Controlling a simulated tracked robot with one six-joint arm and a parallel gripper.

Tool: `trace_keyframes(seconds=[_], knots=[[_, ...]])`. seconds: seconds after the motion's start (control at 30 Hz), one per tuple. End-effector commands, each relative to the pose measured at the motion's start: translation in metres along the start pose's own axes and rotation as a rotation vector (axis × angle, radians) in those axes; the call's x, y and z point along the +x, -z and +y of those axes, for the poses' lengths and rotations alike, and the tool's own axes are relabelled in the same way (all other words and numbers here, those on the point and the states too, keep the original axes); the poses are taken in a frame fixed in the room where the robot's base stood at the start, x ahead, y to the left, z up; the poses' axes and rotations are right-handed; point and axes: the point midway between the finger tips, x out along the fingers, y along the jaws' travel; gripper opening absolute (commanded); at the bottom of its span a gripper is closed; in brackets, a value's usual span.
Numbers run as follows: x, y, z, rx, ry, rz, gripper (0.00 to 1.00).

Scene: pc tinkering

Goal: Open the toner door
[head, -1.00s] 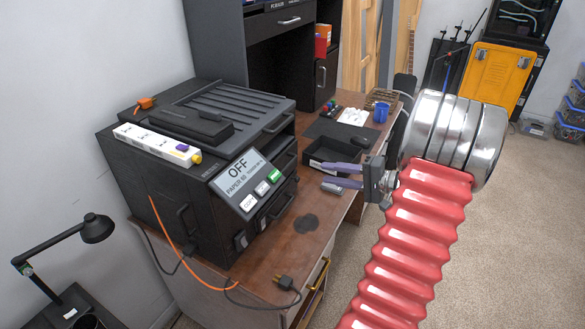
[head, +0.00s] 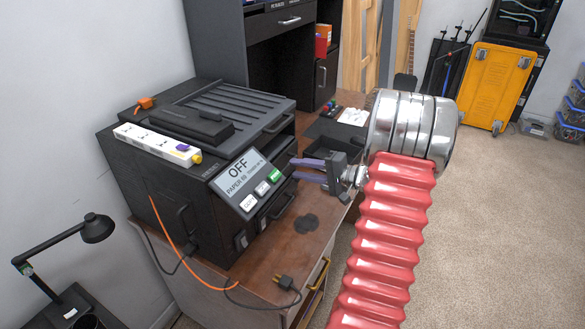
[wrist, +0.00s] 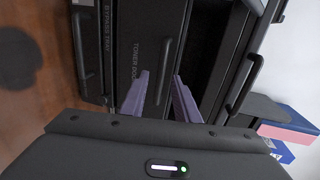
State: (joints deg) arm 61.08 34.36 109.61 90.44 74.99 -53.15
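The toner door (wrist: 140,62) is a black panel on the printer (head: 160,215), labelled TONER DOOR in the wrist view, and looks closed. A thin dark bar handle (wrist: 166,60) shows beside its label. My gripper (wrist: 160,82) is open, its two purple fingers apart and pointing at the printer front, with the handle lying roughly between them. In the head view my gripper (head: 297,170) is at the printer's front right, by the control panel. I cannot tell whether the fingers touch anything. Part of the door is hidden by my fingers and the control panel.
The bypass tray (wrist: 98,40), with its own handle, adjoins the toner door. The control panel (head: 245,175) reads OFF and juts out from the printer front. A power strip (head: 157,144) lies on top. A loose plug (head: 284,281) and cord lie on the wooden desk (head: 305,240).

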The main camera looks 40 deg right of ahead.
Motion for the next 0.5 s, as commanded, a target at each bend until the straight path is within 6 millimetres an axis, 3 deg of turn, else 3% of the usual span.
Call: trace_keyframes(seconds=[0.2,0.5], knots=[[0.027,0.0,0.0,0.0,0.0,-0.001,0.29],[0.033,0.0,0.0,0.0,0.001,0.0,0.29]])
